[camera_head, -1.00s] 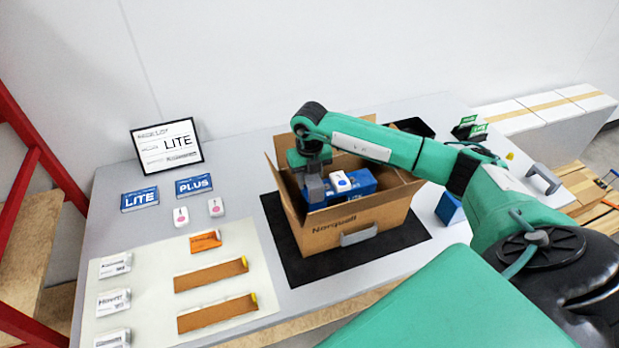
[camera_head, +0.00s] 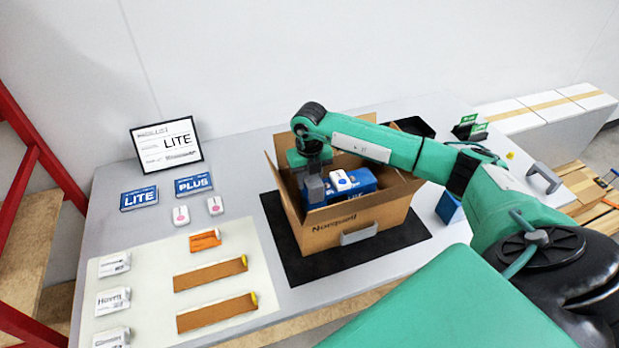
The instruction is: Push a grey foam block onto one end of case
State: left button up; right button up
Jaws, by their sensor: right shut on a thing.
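My right gripper (camera_head: 313,174) reaches down into the open cardboard box and is shut on a grey foam block (camera_head: 314,191). The block is at the left end of the blue case (camera_head: 359,185), which lies inside the box with a small white device (camera_head: 341,180) at its top. The block looks to be against the case end. How far it is seated on the case I cannot tell. The lower part of the case is hidden by the box wall. My left gripper is not in view.
The cardboard box (camera_head: 350,222) stands on a black mat (camera_head: 287,257) with its flaps open. To its left are blue LITE (camera_head: 139,198) and PLUS (camera_head: 194,185) cards, a LITE sign (camera_head: 166,146) and a pale mat (camera_head: 155,262) with several small packs. A black tray (camera_head: 414,127) is behind.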

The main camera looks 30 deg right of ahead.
jog(key=shift+f+b, duration=0.6)
jog(key=shift+f, duration=0.25)
dwell(0.6)
jog(key=shift+s, duration=0.1)
jog(key=o, duration=1)
jog(key=shift+o, duration=0.2)
jog(key=shift+d+r+p, duration=0.1)
jog(key=shift+r+p, duration=0.5)
jog(key=shift+r, duration=0.4)
jog(key=shift+r+p, duration=1.3)
jog(key=shift+r, duration=1.25)
